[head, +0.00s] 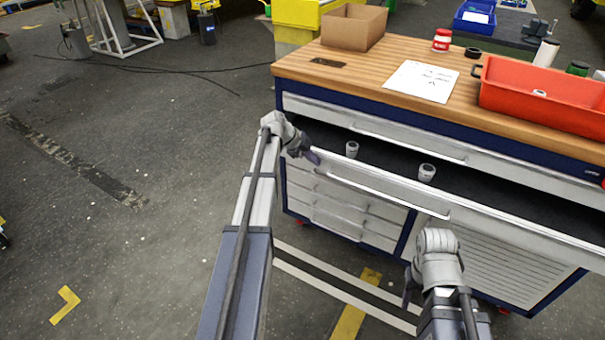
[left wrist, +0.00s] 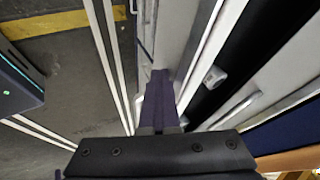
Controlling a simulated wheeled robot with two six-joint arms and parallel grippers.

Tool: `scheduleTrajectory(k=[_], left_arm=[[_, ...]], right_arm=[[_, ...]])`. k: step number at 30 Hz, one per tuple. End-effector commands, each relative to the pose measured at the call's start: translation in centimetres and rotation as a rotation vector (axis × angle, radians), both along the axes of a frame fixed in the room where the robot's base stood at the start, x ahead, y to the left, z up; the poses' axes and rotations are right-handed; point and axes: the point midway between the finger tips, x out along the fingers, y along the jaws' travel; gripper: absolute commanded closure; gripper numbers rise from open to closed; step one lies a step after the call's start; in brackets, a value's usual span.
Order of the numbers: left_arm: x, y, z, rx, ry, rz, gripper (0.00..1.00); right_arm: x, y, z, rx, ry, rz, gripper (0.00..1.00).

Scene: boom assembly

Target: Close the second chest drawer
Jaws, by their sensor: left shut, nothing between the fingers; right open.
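The chest's second drawer (head: 480,215) is pulled out below the shut top drawer (head: 400,132). Its dark inside shows, with two grey-white cylindrical parts (head: 427,172) in it. My left gripper (head: 314,157) is shut and empty, at the left end of the drawer's front. In the left wrist view the shut purple fingers (left wrist: 160,95) point along the outside of the white drawer front (left wrist: 203,55); I cannot tell whether they touch it. My right gripper (head: 408,288) is open and low in front of the chest, below the drawer, partly hidden by its own wrist.
The wooden top (head: 320,50) carries a cardboard box (head: 353,27), a paper sheet (head: 421,81), a red-and-white can (head: 441,41) and a red tray (head: 540,100). Lower drawers (head: 345,205) at the left are shut.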

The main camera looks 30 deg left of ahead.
Motion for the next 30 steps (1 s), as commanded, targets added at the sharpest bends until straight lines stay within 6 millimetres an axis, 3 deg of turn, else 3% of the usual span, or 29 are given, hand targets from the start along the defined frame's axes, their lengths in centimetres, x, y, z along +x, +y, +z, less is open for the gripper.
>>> scheduleTrajectory(k=[1, 6, 15, 22, 30], left_arm=[[2.2, 0.2, 0.0, 0.001, -0.002, -0.001, 1.00], [6.9, 0.0, 0.0, 0.001, -0.003, -0.001, 1.00], [13.6, -0.3, 0.0, 0.000, -0.001, 0.000, 1.00], [16.7, -0.4, 0.0, 0.000, -0.001, 0.002, 1.00], [18.0, -0.5, 0.0, 0.001, -0.002, 0.001, 1.00]], right_arm=[[0.0, 0.0, 0.0, 0.000, 0.000, 0.000, 0.50], [0.0, 0.0, 0.0, 0.000, 0.000, 0.000, 0.50], [0.0, 0.0, 0.0, 0.000, 0.000, 0.000, 0.50], [0.0, 0.0, 0.0, 0.000, 0.000, 0.000, 0.50], [0.0, 0.0, 0.0, 0.000, 0.000, 0.000, 0.50]])
